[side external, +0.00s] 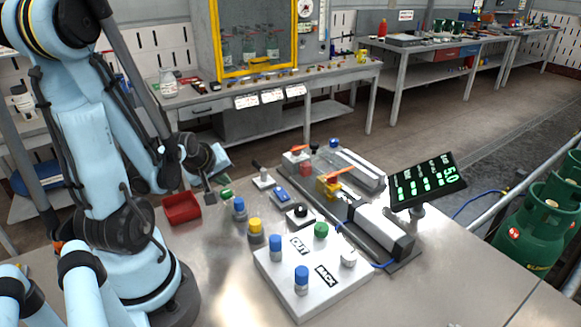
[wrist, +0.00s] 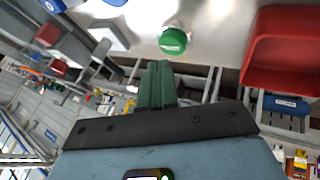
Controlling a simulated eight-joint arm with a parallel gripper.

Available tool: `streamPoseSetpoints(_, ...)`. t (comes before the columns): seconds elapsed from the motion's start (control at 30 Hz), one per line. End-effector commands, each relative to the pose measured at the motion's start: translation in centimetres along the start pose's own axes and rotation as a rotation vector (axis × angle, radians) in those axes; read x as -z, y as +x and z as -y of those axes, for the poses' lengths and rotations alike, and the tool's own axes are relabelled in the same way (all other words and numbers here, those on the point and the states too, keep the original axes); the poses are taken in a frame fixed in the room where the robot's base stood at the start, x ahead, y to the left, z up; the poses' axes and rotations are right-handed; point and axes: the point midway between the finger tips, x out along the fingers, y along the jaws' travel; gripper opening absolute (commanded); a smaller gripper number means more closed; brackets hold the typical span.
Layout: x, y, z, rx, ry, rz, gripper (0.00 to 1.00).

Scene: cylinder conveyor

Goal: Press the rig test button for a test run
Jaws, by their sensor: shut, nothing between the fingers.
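A gap seems to remain between tips and button. I cannot read any label marking the rig test button.
A red tray (side external: 182,208) sits left of the gripper.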

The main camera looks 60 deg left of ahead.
Motion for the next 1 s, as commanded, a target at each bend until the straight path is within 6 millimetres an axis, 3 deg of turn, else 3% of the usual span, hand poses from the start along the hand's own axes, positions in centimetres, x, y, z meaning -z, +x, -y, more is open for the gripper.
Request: streamPoseSetpoints(1.0,-0.36,0.69,0.36,0.0,0.0,0.0,0.0)
